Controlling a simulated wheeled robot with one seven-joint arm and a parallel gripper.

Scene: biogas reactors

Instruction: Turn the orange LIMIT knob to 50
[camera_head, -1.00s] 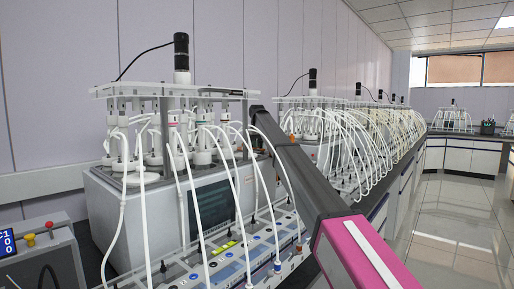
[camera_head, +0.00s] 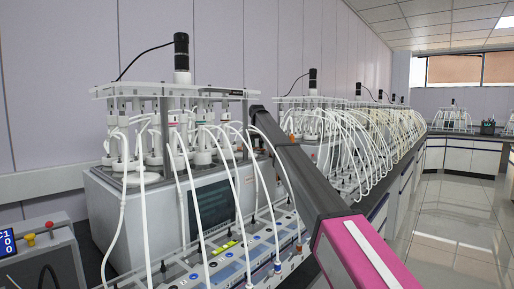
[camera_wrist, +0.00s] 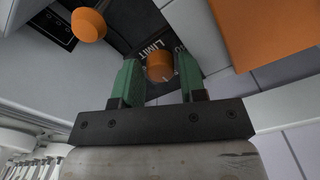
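The orange LIMIT knob (camera_wrist: 160,67) shows in the wrist view, on a dark panel next to the white word LIMIT. My gripper (camera_wrist: 160,74) has its two green fingers spread on either side of this knob, with a narrow gap visible on each side. The gripper is open; I cannot tell how far the fingertips reach along the knob. The number the knob points to is not readable. In the head view my arm blocks part of the bench, and neither the knob nor the gripper can be made out there.
A second orange knob (camera_wrist: 88,26) is at the upper left of the wrist view. A large orange surface (camera_wrist: 268,32) fills its upper right. In the head view, reactors with white tubes (camera_head: 190,150) line the bench, and a control box (camera_head: 42,258) stands at lower left.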

